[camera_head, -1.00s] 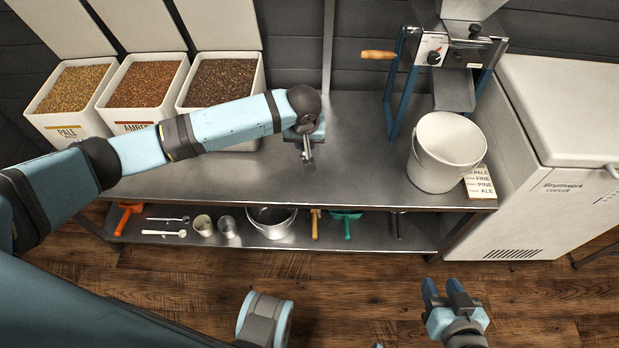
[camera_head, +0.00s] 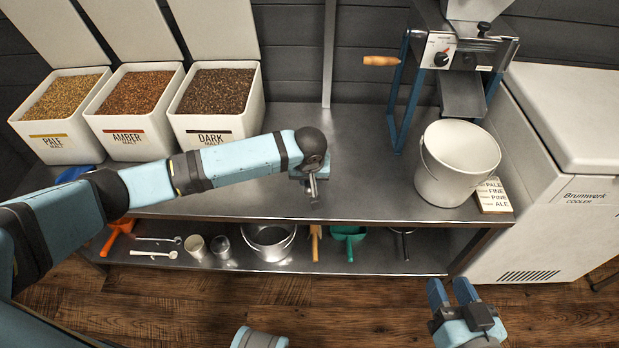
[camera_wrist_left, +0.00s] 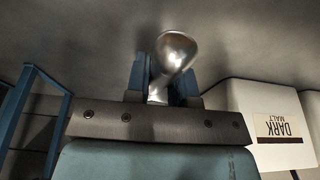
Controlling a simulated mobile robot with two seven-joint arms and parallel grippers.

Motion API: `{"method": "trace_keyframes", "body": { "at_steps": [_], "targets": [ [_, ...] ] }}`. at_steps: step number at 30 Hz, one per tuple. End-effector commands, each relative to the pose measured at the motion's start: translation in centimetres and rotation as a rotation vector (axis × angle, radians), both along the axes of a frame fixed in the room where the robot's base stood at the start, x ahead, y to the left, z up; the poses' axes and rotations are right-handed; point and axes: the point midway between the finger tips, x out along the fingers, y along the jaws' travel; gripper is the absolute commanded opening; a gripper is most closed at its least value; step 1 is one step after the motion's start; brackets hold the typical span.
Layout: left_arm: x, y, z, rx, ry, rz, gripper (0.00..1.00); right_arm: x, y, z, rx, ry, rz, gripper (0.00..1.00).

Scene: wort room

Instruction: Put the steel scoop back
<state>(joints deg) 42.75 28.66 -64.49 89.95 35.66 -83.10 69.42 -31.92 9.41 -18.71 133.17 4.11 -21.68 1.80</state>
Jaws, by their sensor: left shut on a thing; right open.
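My left gripper (camera_head: 314,196) is over the front part of the steel counter, below and right of the dark malt bin in the head view. It is shut on the steel scoop (camera_wrist_left: 177,52), whose shiny rounded metal end shows between the blue fingers in the left wrist view. In the head view the scoop is small and mostly hidden by the gripper; I cannot tell how far it is above the counter. My right gripper (camera_head: 452,292) is open and empty, low in front of the shelf over the wooden floor.
Three malt bins, pale (camera_head: 60,143), amber (camera_head: 130,138) and dark (camera_head: 215,128), stand at the counter's left. A white bucket (camera_head: 445,180), card (camera_head: 493,196) and mill (camera_head: 440,57) are at right. The lower shelf (camera_head: 375,262) holds an orange scoop (camera_head: 117,232), pot (camera_head: 270,240), green scoop (camera_head: 348,237) and spoons.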

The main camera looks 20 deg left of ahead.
Motion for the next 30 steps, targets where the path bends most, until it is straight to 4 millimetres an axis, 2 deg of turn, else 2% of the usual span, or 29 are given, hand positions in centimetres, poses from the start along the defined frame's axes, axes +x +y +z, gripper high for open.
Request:
{"method": "trace_keyframes", "body": {
  "at_steps": [18, 24, 30],
  "targets": [
    [0.0, 0.0, -3.2, -0.001, -0.001, 0.000, 0.00, 0.3, 2.4, 4.7, 0.165, -0.248, 0.064, 0.43],
    [0.0, 0.0, -3.6, 0.000, -0.002, 0.000, 0.00, 0.3, 2.8, 6.3, 0.205, -0.306, 0.083, 0.43],
    [0.0, 0.0, -3.6, -0.001, -0.001, 0.000, 0.00, 0.1, 3.1, 7.0, 0.219, -0.319, 0.090, 0.43]
  ]
}}
